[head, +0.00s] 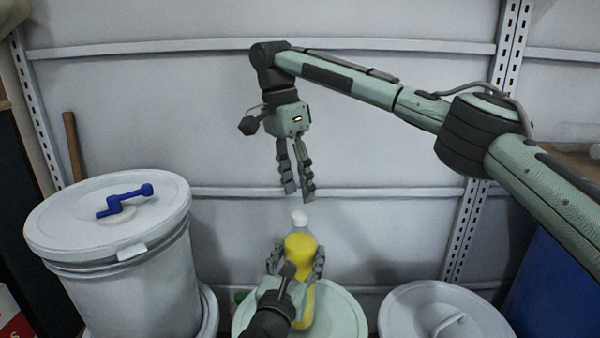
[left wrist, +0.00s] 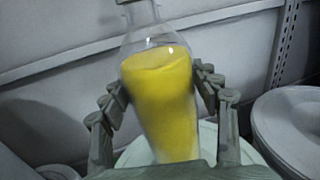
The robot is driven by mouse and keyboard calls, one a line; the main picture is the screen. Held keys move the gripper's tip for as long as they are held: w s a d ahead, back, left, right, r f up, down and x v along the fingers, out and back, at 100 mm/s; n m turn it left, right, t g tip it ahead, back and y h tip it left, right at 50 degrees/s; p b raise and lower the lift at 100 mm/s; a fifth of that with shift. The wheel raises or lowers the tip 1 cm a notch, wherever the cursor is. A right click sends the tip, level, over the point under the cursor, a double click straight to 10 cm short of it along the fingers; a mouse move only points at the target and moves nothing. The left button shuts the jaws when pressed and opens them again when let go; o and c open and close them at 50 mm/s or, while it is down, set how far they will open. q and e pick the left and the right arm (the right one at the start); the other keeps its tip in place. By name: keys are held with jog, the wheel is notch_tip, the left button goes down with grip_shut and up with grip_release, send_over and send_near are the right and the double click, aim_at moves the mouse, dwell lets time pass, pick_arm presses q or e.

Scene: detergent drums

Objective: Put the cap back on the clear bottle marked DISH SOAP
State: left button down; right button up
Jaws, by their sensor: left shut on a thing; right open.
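The clear bottle (head: 300,245) holds yellow liquid and stands roughly upright above the pale green drum lid. It also shows in the left wrist view (left wrist: 160,105), its top cut off by the frame edge. No marking is readable. A white, cap-like piece (head: 299,217) sits at the bottle's top; I cannot tell how it is seated. My left gripper (head: 298,261) is shut on the bottle's body, with fingers on both sides in the left wrist view (left wrist: 160,88). My right gripper (head: 298,194) points down just above the white piece, open and empty.
The pale green drum lid (head: 345,318) lies below the bottle. A white drum (head: 130,270) with a blue crank (head: 122,201) stands left. A white lid with a handle (head: 440,300) and a blue drum (head: 545,285) are right. A grey wall with rails (head: 380,191) stands behind.

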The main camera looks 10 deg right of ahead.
aim_at(300, 214)
jog(key=n, duration=0.5)
jog(key=shift+r, duration=0.15)
jog(key=n, duration=0.3)
jog(key=shift+r, duration=0.1)
jog(key=n, duration=0.5)
jog(key=shift+d+r+t+y, duration=0.1)
jog(key=shift+r+t+y, duration=0.05)
jog(key=shift+t+y, duration=0.2)
jog(key=n, duration=0.5)
jog(key=shift+r, duration=0.15)
jog(key=n, duration=0.7)
jog(key=shift+s+d+r+n+y, duration=0.1)
jog(key=shift+r+n+y, duration=0.25)
jog(key=shift+n, duration=0.05)
jog(key=n, duration=0.4)
jog(key=shift+r+t, duration=0.2)
jog(key=shift+t, duration=0.05)
jog(key=n, duration=0.3)
jog(key=shift+r+n, duration=0.15)
jog(key=shift+n, duration=0.25)
jog(key=shift+f, duration=4)
